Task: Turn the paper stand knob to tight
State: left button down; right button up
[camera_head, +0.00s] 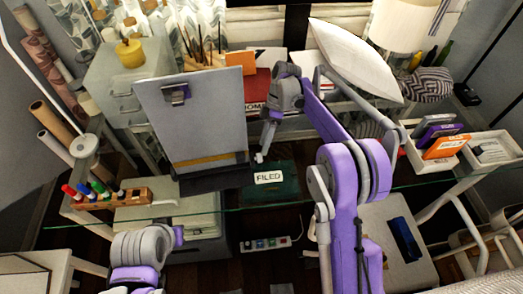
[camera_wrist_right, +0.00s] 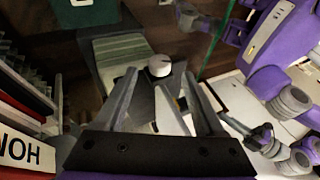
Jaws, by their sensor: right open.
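The paper stand (camera_head: 190,115) is a grey board with a clip at its top, leaning upright on the glass desk, with a dark ledge at its foot. Its knob (camera_wrist_right: 159,66) is a small pale round cap with a dark mark in the right wrist view. My right gripper (camera_wrist_right: 160,78) is open, with the knob between and slightly beyond its fingertips; contact cannot be told. In the head view my right gripper (camera_head: 263,150) points down beside the stand's lower right edge. My left arm shows at the lower left; its gripper is not visible.
A marker holder (camera_head: 113,200) stands left on the glass desk. A green box labelled FILED (camera_head: 285,190) is right of the stand. A white tray (camera_head: 435,160) with colored cases lies at the right. A lamp (camera_head: 402,25) and books stand behind.

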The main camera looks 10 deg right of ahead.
jog(key=v, duration=0.6)
jog(key=shift+w+r, duration=0.15)
jog(key=shift+r, duration=0.1)
jog(key=shift+d, duration=0.1)
jog(key=n+t, duration=0.2)
jog(key=t, duration=0.3)
send_near(258, 158)
jog(key=x, duration=0.6)
jog(key=w+d+x, duration=0.1)
jog(key=x, duration=0.2)
jog(key=shift+f, duration=0.25)
jog(key=shift+y, duration=0.3)
grip_shut()
